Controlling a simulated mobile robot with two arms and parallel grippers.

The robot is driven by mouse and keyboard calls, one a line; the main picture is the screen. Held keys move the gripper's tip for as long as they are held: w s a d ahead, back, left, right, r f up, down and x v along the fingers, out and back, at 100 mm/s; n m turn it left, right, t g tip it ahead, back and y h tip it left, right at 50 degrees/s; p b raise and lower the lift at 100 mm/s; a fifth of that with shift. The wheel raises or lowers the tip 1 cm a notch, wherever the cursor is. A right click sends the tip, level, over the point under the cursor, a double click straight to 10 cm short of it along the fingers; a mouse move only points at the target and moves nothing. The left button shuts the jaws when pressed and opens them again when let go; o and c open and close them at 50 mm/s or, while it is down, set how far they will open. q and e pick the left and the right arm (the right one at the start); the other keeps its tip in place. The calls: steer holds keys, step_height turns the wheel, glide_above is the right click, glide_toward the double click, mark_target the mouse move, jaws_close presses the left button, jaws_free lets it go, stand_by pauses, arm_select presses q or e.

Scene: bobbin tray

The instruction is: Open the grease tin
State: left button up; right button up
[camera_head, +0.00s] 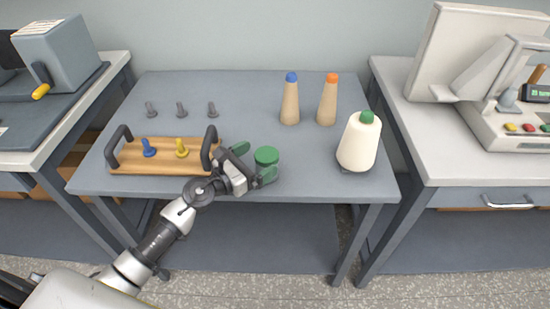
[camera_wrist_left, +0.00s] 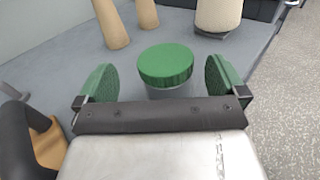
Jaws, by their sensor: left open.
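The grease tin is a small grey cylinder with a green lid (camera_head: 266,156) on the front middle of the grey table. In the left wrist view the green lid (camera_wrist_left: 166,63) sits on top of the grey tin body (camera_wrist_left: 172,92), between the finger pads and a little beyond them. My left gripper (camera_head: 255,167) is open beside the tin, its green-padded fingers apart. In the left wrist view the gripper (camera_wrist_left: 162,82) shows a gap on both sides of the lid. The lower part of the tin is hidden by the gripper. My right gripper is not in view.
A wooden tray (camera_head: 130,156) with black handles holds a blue peg (camera_head: 149,148) and a yellow peg (camera_head: 181,148), close to my left gripper. A white thread cone (camera_head: 357,146) stands right. Two tan cones (camera_head: 290,105) and (camera_head: 327,103) stand behind. Three grey pegs (camera_head: 181,110) stand back left.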

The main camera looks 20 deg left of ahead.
mark_target(273, 151)
arm_select(q)
steer(key=x, duration=0.6)
steer(key=shift+w+d+f, duration=0.1)
steer(key=shift+d+f, duration=0.05)
steer(key=shift+d, duration=0.1)
steer(key=shift+c, duration=0.3)
steer(key=c, duration=1.1)
step_height(273, 151, up, 5)
steer(key=p, duration=0.3)
steer(key=shift+p, duration=0.4)
steer(key=s+d+r+p, duration=0.1)
steer(key=d+r+p, duration=0.1)
steer(key=d, duration=0.1)
steer(key=s+d+r+p, duration=0.2)
steer(key=d+p, duration=0.1)
steer(key=d, duration=0.1)
steer(key=s+d+r+p, duration=0.2)
steer(key=d, duration=0.1)
steer(key=shift+s+d+p, duration=0.15)
steer(key=shift+p, duration=0.2)
